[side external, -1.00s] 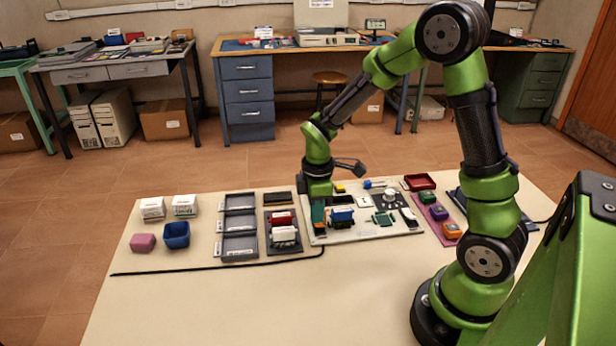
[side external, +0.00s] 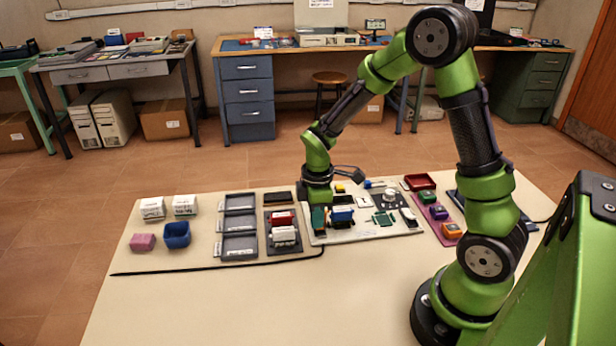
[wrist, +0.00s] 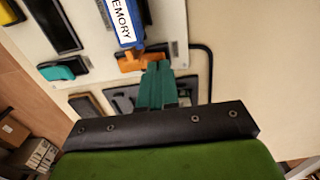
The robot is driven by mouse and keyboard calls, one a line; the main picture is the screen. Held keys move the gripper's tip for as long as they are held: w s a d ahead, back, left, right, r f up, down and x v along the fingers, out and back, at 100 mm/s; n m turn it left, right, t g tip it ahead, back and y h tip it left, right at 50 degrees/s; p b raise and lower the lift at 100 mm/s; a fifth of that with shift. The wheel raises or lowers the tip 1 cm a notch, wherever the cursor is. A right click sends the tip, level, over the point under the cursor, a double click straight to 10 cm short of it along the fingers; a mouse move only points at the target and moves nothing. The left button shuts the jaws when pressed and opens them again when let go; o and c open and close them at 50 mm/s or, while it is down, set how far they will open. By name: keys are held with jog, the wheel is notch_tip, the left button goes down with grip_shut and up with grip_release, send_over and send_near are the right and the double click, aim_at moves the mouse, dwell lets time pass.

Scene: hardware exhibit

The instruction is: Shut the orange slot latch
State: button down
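The orange slot latch (wrist: 140,60) lies at the end of the blue module labelled MEMORY (wrist: 124,22) in the wrist view. My gripper (wrist: 157,68) has its teal fingers close together, with nothing seen between them. Their tips are at the latch's near edge; I cannot tell whether they touch it. In the side view my gripper (side external: 318,222) points down at the left end of the white board (side external: 362,232), beside the blue module (side external: 342,214). I cannot make out the latch there.
Grey trays (side external: 239,245) and a dark holder with red and white blocks (side external: 284,235) stand left of the board. A pink mat (side external: 446,237) with coloured blocks lies to its right. A black cable (side external: 215,267) runs along the front.

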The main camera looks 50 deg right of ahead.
jog(key=shift+f, duration=0.2)
jog(key=shift+r, duration=3.5)
jog(key=s+a+r+m+t, duration=0.1)
jog(key=s+a+r+t, duration=0.1)
jog(key=r, duration=0.4)
jog(key=s+a+r+m+t, duration=0.1)
jog(key=s+a+r+t, duration=0.1)
jog(key=r, duration=0.4)
jog(key=s+a+r+m+t+y, duration=0.2)
jog(key=s+m, duration=0.5)
jog(key=m, duration=0.4)
jog(key=shift+s+a+r+t, duration=0.35)
jog(key=shift+a+t, duration=0.25)
jog(key=shift+a, duration=0.45)
